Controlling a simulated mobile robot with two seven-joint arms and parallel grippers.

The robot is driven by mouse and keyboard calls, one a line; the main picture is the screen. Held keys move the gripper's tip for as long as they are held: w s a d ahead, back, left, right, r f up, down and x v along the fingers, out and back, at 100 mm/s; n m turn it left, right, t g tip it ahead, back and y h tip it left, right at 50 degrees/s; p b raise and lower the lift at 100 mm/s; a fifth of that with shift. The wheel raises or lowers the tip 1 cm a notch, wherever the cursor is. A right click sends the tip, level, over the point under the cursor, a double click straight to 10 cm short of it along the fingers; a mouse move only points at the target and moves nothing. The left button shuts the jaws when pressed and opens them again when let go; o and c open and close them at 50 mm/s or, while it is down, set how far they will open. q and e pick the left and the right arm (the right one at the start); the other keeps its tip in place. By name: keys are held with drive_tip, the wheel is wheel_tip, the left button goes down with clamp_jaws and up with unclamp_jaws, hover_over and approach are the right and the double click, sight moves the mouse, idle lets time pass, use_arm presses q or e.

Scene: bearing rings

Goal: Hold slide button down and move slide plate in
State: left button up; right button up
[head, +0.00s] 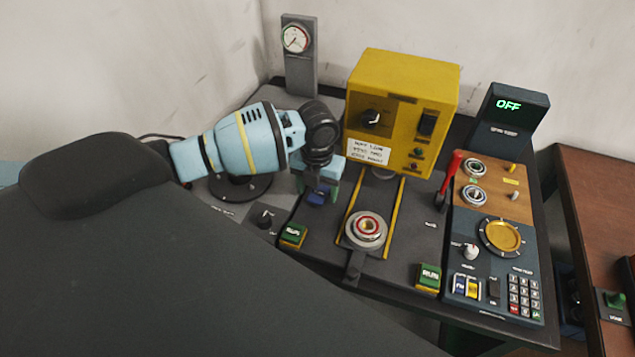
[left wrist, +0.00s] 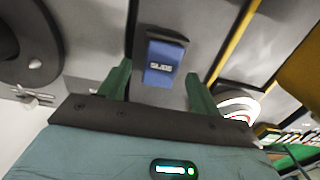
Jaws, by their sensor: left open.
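The blue slide button (left wrist: 163,62), with white lettering, lies ahead of my left gripper in the left wrist view. It also shows in the head view (head: 319,193), partly covered by the gripper. My left gripper (head: 318,190) is open and empty, its green fingers apart on either side of the button. In the left wrist view the gripper (left wrist: 158,72) points at the button; I cannot tell whether it touches it. The slide plate (head: 353,241) is a round grey plate between two yellow rails, with a bearing ring (head: 369,226) on it. My right gripper is not in view.
A yellow machine box (head: 400,95) stands behind the rails, with a red lever (head: 450,178) at its right. Green buttons (head: 293,235) (head: 428,277) flank the plate. A dial gauge (head: 297,40) stands at the back left. A panel with bearings and a keypad (head: 524,293) is at right.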

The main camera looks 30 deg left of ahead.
use_arm(q)
drive_tip(key=c, duration=1)
drive_tip(key=shift+c, duration=0.2)
